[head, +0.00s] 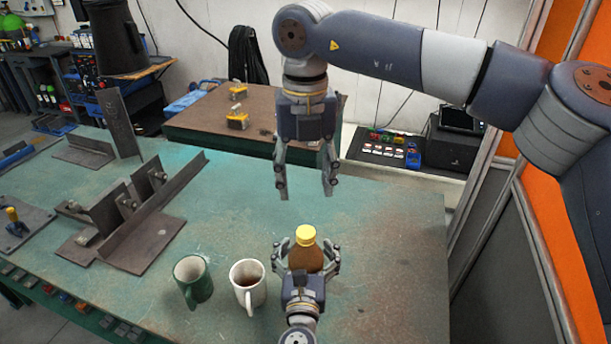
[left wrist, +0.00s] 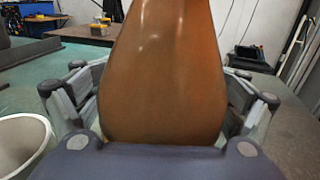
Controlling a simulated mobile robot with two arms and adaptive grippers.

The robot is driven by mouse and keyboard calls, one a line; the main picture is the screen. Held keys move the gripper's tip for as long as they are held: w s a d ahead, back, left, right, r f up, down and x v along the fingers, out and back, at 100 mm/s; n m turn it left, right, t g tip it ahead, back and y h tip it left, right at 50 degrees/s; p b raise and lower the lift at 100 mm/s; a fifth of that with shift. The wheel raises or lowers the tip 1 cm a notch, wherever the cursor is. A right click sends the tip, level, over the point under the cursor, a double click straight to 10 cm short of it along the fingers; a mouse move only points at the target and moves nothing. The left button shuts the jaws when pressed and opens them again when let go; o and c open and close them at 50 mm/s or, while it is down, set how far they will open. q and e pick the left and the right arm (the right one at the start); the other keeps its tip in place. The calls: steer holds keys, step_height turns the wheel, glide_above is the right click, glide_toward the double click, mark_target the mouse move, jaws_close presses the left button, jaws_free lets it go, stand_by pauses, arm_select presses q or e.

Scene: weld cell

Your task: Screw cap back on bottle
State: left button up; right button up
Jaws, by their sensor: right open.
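The brown bottle (head: 305,257) stands upright near the front of the green table. A yellow cap (head: 306,234) sits on top of its neck; I cannot tell whether it is threaded tight. My left gripper (head: 306,262) has a finger on each side of the bottle and is shut on it. The left wrist view shows the bottle body (left wrist: 165,75) filling the middle between the fingers; the cap is out of that frame. My right gripper (head: 308,192) hangs above the bottle, pointing down, open and empty, with clear space between its fingertips and the cap.
A green mug (head: 193,281) stands further left. Steel angle fixtures (head: 140,225) cover the table's left. The table's right side is clear.

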mark_target(306, 267)
arm_select(q)
steer(key=shift+s, duration=0.1)
steer(key=s, duration=1.1)
steer(key=shift+s+a, duration=0.3)
steer(key=shift+s, duration=0.1)
